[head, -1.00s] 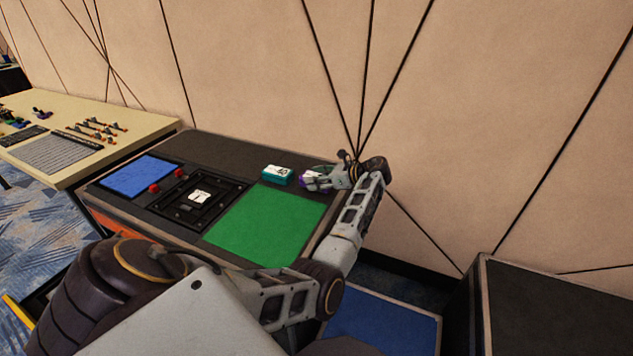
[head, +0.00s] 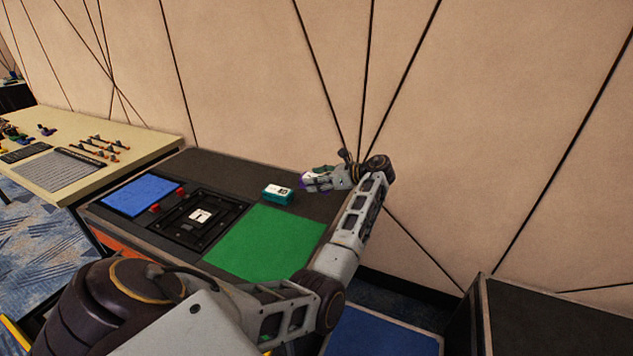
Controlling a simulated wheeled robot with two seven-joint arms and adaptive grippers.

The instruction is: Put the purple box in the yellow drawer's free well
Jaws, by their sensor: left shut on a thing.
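My left gripper (head: 312,180) is shut on the purple box (head: 303,184), near the back right corner of the black-topped desk. Only a little of the purple box shows, because the fingers cover most of it. The gap between the box and the desk top is hard to judge. A yellow edge, apparently of the yellow drawer (head: 14,332), shows at the lower left. My own arm hides most of that area, and no well can be made out. My right gripper is out of view.
A teal box (head: 278,195) with a white label stands just left of the gripper. The desk has a green mat (head: 265,242), a blue mat (head: 140,196) and a black frame (head: 200,216). A wall rises behind. A cream table (head: 95,175) adjoins at left.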

